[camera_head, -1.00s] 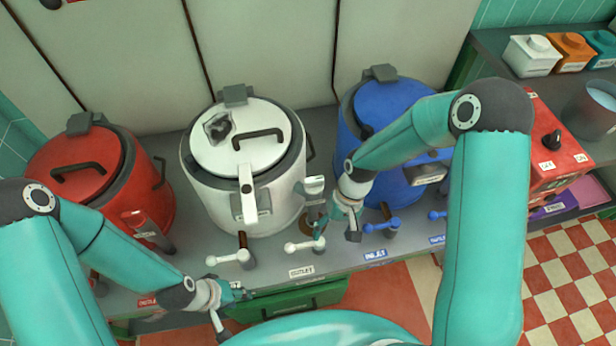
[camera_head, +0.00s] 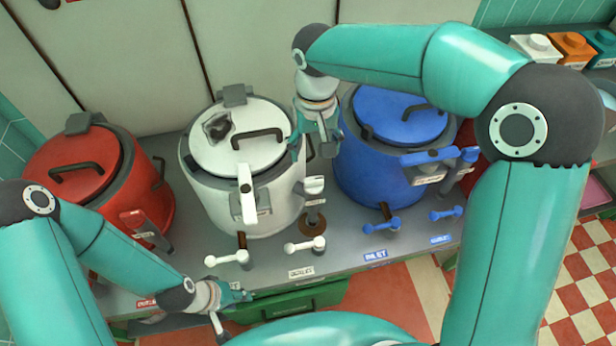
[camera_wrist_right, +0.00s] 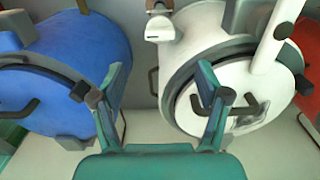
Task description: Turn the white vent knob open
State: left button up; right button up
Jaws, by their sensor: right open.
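The white kettle (camera_head: 214,185) stands mid-counter; its lid (camera_head: 238,150) is towards the right in the right wrist view (camera_wrist_right: 232,100). A white-topped post (camera_head: 314,185) stands at its right side; its white top (camera_wrist_right: 159,28) shows beyond my fingers in the wrist view. Two white knobs, one left (camera_head: 228,258) and one right (camera_head: 305,245), sit in front. I cannot read which is the vent knob. My right gripper (camera_head: 316,147) is open and empty, above the gap between white and blue kettles. My left gripper (camera_head: 232,311) looks open and empty near the counter's front edge.
A red kettle (camera_head: 75,175) stands left and a blue kettle (camera_head: 385,150) right, close to my right gripper. Blue knobs (camera_head: 381,224) sit before the blue kettle. The grey counter (camera_head: 340,255) has some bare room at its front. White cabinets (camera_head: 130,60) stand behind.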

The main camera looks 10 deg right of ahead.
aim_at(314, 179)
notch_tip(314, 179, down, 11)
jog(key=shift+r, duration=0.1)
dwell(0.3)
